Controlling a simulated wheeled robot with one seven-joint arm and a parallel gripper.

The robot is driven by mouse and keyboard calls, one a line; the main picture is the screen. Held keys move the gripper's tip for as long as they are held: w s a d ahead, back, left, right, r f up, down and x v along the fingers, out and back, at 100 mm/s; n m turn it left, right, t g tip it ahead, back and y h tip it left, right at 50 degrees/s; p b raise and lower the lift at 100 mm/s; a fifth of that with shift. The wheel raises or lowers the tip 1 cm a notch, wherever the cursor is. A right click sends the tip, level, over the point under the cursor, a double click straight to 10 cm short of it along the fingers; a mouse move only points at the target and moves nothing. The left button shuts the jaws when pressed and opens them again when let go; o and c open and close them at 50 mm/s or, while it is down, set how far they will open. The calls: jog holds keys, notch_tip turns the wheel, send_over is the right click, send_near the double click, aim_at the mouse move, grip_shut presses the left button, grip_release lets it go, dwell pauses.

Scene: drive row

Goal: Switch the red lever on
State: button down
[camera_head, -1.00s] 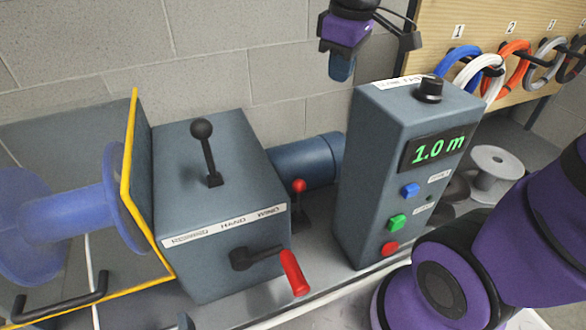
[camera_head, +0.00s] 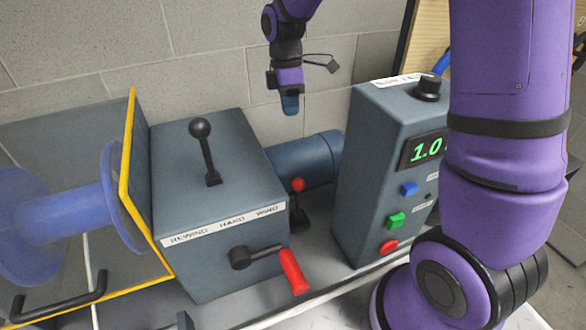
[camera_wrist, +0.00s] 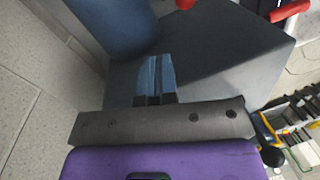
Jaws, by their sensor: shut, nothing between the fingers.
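The red lever (camera_head: 298,185) is a short dark stick with a red ball on top. It stands in the gap between the grey winding box and the control box, in front of the blue motor, and looks roughly upright. In the wrist view its red ball (camera_wrist: 185,3) seems to show at the top edge, cut off. My gripper (camera_head: 290,105) points down, shut and empty, above the motor and behind the lever, apart from it. The shut blue fingertips (camera_wrist: 157,75) show in the wrist view.
The winding box (camera_head: 215,250) carries a black-knobbed lever (camera_head: 202,140) and a crank with a red handle (camera_head: 293,272). The control box (camera_head: 360,190) with buttons stands right of the lever. The blue motor (camera_head: 312,155) lies behind it. A block wall is behind.

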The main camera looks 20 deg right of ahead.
jog(key=f, duration=0.1)
jog(key=w+f+n, duration=0.1)
jog(key=f, duration=0.1)
jog(key=w+a+f+n+g, duration=0.1)
jog(key=f, duration=0.1)
jog(key=shift+w+a+f, duration=0.1)
jog(key=shift+w+f, duration=0.05)
jog(key=shift+f, duration=0.05)
jog(key=x, duration=1)
jog(key=s, duration=0.2)
jog(key=s+f, duration=0.1)
jog(key=s, duration=0.1)
jog(key=shift+s, duration=0.1)
